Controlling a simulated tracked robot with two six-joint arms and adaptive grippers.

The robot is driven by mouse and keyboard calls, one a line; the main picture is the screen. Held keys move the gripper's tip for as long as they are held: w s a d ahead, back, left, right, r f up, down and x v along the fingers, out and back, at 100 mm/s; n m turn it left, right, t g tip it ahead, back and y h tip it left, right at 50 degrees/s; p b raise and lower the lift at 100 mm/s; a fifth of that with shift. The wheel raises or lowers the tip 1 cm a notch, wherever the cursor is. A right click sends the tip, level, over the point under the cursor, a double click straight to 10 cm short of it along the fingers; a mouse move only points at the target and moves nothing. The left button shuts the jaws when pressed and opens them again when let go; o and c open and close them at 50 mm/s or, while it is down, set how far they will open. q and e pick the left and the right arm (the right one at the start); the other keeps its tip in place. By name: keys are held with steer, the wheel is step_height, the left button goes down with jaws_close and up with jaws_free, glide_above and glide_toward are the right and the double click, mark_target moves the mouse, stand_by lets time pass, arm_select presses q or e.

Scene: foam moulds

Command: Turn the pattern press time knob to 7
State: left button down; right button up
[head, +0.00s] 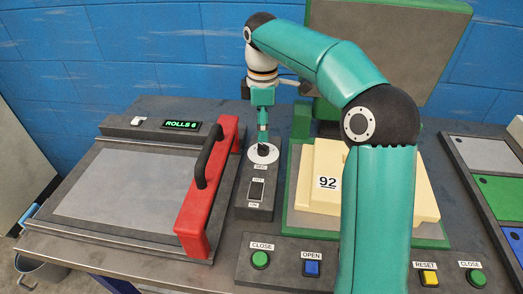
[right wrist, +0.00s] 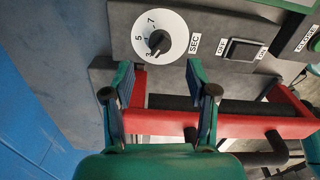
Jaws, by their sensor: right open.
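The time knob (right wrist: 158,42) is black on a round white dial (right wrist: 177,29) marked 3, 5 and 7, with SEC beside it. Its pointer seems to lie near the 3. In the head view the knob (head: 263,150) sits on the grey control box (head: 242,196) between the two presses. My right gripper (right wrist: 160,75) is open and empty, fingers pointing toward the dial, with the knob beyond the tips and between their lines. In the head view the right gripper (head: 263,132) hangs just above the knob, apart or touching I cannot tell. My left gripper is not in view.
A black switch (head: 257,189) is on the same box. Left is a press with a red bar (head: 208,190), black handle and "ROLLS 6" display (head: 181,125). Right is a cream mould (head: 310,205) marked 92 in a green frame. Front buttons include a green CLOSE (head: 260,260).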

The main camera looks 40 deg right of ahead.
mark_target(263, 145)
step_height(263, 145, down, 6)
steer(key=shift+s+f+b, duration=0.1)
steer(key=shift+f+b, duration=0.15)
steer(key=shift+b, duration=0.4)
steer(key=c, duration=1)
steer(key=shift+a, duration=0.2)
jaws_close()
steer(key=shift+d, duration=0.15)
